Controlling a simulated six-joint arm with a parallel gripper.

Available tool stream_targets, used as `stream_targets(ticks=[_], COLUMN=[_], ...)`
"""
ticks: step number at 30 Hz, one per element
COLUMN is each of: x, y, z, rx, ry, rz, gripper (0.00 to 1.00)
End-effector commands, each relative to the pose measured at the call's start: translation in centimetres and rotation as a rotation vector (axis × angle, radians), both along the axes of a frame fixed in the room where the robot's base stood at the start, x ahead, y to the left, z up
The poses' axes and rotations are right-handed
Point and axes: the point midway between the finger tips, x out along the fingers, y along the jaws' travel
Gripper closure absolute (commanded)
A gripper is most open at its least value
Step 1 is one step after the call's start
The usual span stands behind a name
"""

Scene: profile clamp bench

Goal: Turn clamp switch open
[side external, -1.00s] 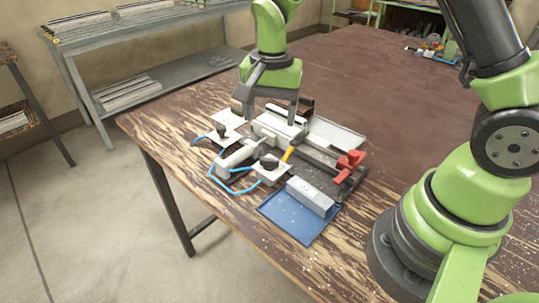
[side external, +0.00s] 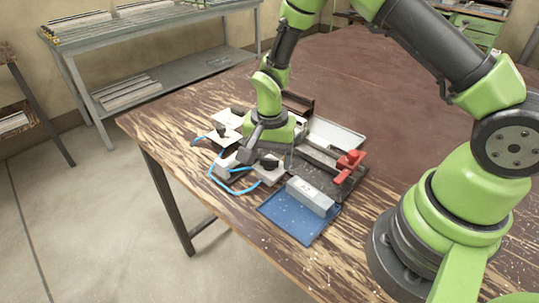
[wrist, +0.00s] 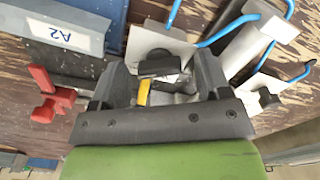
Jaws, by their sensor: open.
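The clamp switch, a black knob (wrist: 158,65) on a pale plate (wrist: 150,40), shows between my gripper's fingers in the wrist view. In the side view the knob (side external: 269,162) sits just below my gripper (side external: 266,155). A yellow lever (wrist: 143,92) lies beside the knob in the wrist view; my gripper hides it in the side view. My gripper (wrist: 162,78) is open, one finger on either side of the knob. I cannot tell whether a finger touches it.
A grey block labelled A2 (side external: 311,196) lies on a blue tray (side external: 289,222). A red clamp piece (side external: 348,163) stands at the bed's right end. Blue hoses (side external: 215,178) loop at the left. Another black knob (wrist: 268,98) sits on a second plate. A pale tray (side external: 335,135) lies behind.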

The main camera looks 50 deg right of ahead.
Motion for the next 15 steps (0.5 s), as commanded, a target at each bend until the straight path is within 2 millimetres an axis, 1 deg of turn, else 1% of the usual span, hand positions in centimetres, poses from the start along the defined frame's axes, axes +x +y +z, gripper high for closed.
stream_targets(ticks=[3, 5, 6, 8, 9, 10, 15], x=[0.00, 0.00, 0.00, 0.00, 0.01, 0.01, 0.02], y=[0.00, 0.00, 0.00, 0.00, 0.00, 0.00, 0.01], z=[0.02, 0.03, 0.03, 0.04, 0.04, 0.04, 0.05], rx=[0.000, 0.000, 0.000, 0.000, 0.000, 0.000, 0.000], ry=[0.000, 0.000, 0.000, 0.000, 0.000, 0.000, 0.000], rz=[0.000, 0.000, 0.000, 0.000, 0.000, 0.000, 0.005], gripper=[0.30, 0.44, 0.53, 0.67, 0.76, 0.79, 0.79])
